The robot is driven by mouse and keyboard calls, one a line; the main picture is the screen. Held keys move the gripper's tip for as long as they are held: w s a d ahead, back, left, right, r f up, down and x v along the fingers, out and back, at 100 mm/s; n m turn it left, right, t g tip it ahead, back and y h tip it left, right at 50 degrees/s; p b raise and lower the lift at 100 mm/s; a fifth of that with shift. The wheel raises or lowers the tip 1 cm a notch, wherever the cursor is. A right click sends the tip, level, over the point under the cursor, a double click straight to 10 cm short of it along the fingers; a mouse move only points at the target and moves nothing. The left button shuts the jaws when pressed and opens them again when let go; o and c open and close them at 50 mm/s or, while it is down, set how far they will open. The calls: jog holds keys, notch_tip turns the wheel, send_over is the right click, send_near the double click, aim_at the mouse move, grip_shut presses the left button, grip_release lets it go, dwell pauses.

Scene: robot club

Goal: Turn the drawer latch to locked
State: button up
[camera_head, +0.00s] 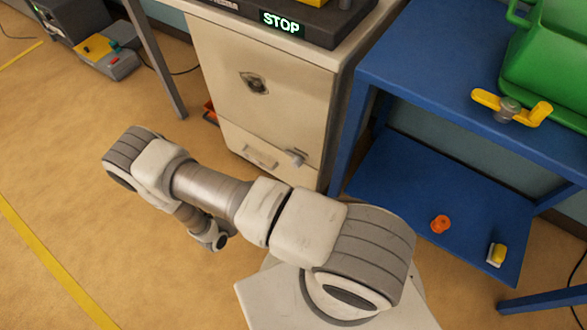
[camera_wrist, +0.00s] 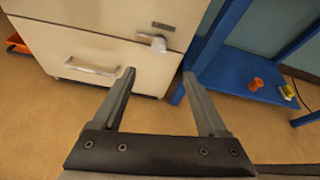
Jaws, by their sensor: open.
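The drawer latch (camera_wrist: 153,41) is a small grey-white knob on the upper right of the drawer front, with a small dark label (camera_wrist: 163,26) above it. In the head view the latch (camera_head: 296,157) sits at the right of the low drawer of the cream cabinet (camera_head: 262,72). The drawer handle (camera_wrist: 93,66) is a pale bar left of the latch, and the drawer looks closed. My gripper (camera_wrist: 161,80) is open and empty, its two fingers pointing toward the cabinet, apart from the latch. In the head view my arm hides the gripper's fingers. I cannot read the label.
A blue table (camera_head: 440,62) with a low shelf (camera_head: 400,200) stands close right of the cabinet. An orange knob-like part (camera_head: 440,224) and a yellow part (camera_head: 496,254) lie on the shelf. A yellow-winged valve (camera_head: 510,108) and green crate (camera_head: 548,62) are on top. The floor at left is mostly clear.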

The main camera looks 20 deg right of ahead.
jog(key=b, duration=0.5)
send_near(294, 166)
jog(key=x, duration=0.9)
jog(key=shift+d+r, duration=0.1)
jog(key=shift+d, duration=0.15)
grip_shut()
